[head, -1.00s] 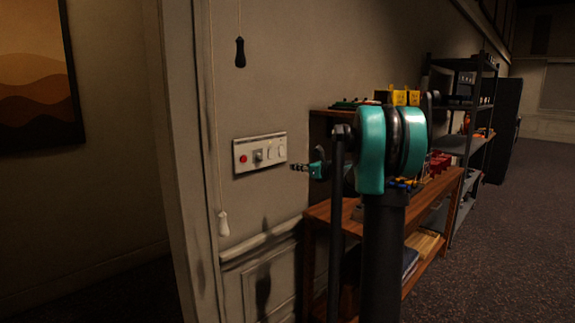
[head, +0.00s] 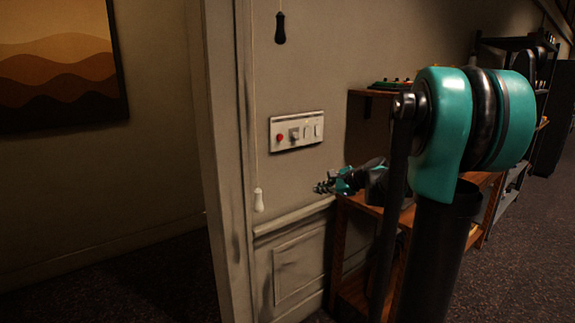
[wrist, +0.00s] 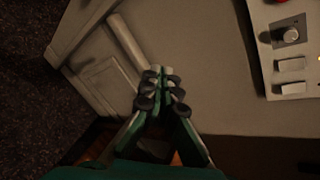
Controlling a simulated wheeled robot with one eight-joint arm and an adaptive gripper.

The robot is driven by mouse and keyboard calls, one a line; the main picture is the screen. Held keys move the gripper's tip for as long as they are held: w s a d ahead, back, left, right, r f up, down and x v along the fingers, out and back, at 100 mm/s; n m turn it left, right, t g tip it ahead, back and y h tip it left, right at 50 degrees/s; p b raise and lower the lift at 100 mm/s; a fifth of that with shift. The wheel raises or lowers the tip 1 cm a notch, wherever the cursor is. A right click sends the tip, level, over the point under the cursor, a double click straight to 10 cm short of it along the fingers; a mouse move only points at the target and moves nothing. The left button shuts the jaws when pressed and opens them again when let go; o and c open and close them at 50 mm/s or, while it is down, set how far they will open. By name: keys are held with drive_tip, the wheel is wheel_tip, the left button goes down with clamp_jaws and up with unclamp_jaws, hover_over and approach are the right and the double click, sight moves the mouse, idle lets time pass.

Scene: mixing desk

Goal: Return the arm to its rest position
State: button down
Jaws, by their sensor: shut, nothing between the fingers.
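My gripper (head: 326,186) is in front of the wall in the head view, below and to the right of the wall panel (head: 297,131). In the wrist view my gripper (wrist: 159,84) shows its green fingers with dark pads together and nothing between them. My gripper appears apart from the panel. My arm's teal joint and dark links fill the right middle of the head view and hide part of the shelf.
A wooden shelf (head: 345,243) stands against the wall behind my arm. A pull cord with a white handle (head: 258,200) hangs left of the panel, and a dark handle (head: 280,28) hangs above it. Dark shelving (head: 512,44) stands at the far right. A doorway opens at the left.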

drive_tip(key=s+d+f+n+g+h, duration=0.1)
drive_tip(key=s+f+n+h, duration=0.1)
drive_tip(key=s+f+n, duration=0.4)
drive_tip(key=s+d+f+n+g+h, duration=0.2)
drive_tip(key=s+f+n, duration=0.4)
drive_tip(key=s, duration=0.9)
drive_tip(key=s+d+f+n+g+h, duration=0.1)
drive_tip(key=s+f+n+h, duration=0.3)
drive_tip(key=s, duration=0.7)
wheel_tip(320, 180, down, 4)
drive_tip(key=shift+d+f+n+g, duration=0.15)
drive_tip(key=shift+d+n+g, duration=0.25)
drive_tip(key=shift+d+n, duration=0.55)
drive_tip(key=shift+a+n, duration=0.2)
drive_tip(key=shift+n, duration=0.05)
